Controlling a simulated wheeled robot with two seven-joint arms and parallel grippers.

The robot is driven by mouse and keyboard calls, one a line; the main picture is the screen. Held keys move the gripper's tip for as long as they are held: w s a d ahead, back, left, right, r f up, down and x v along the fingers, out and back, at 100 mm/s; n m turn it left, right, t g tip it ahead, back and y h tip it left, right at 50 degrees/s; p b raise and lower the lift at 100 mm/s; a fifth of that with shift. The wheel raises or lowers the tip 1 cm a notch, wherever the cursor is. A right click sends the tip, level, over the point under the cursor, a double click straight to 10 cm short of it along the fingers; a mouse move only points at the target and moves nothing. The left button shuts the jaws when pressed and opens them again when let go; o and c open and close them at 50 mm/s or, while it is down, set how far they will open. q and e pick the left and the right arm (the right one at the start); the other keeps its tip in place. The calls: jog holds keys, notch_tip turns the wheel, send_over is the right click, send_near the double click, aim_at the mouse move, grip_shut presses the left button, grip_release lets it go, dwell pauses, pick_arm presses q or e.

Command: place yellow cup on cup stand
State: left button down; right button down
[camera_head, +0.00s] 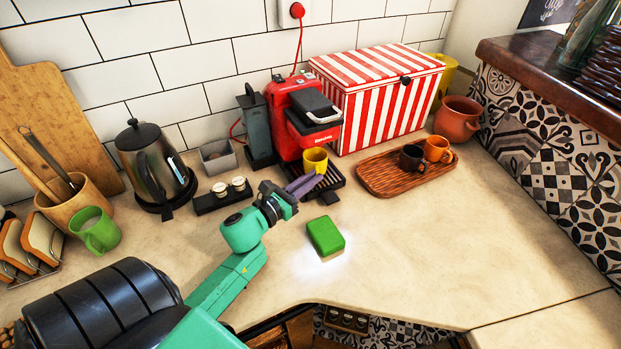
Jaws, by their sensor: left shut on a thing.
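A small yellow cup (315,160) is at the front of the red coffee machine (292,115), upright as far as I can see. A dark slatted stand (329,183), which looks like the cup stand, lies under and in front of the cup. My left gripper (311,177) reaches in from the lower left, its purple fingers shut on the yellow cup's near side. The fingers hide the cup's lower part, so I cannot tell whether its base touches the stand. My right gripper is not in view.
A green sponge (326,236) lies on the open counter. A wooden tray (377,182) with a black cup (412,158) and an orange cup (438,150) is to the right. A striped box (383,105) stands behind. A kettle (152,165) and green mug (96,231) are left.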

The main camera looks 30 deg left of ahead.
pick_arm(q)
jog(key=shift+f, duration=0.2)
jog(key=c, duration=0.9)
grip_release()
jog(key=shift+c, duration=0.2)
jog(key=shift+r, duration=0.1)
jog(key=shift+r, duration=0.1)
jog(key=s, duration=0.4)
jog(key=s+a+b, duration=0.1)
jog(key=s, duration=0.3)
jog(key=s+a, duration=0.1)
jog(key=s, duration=0.3)
jog(key=shift+a, duration=0.15)
jog(key=shift+w+r, duration=0.1)
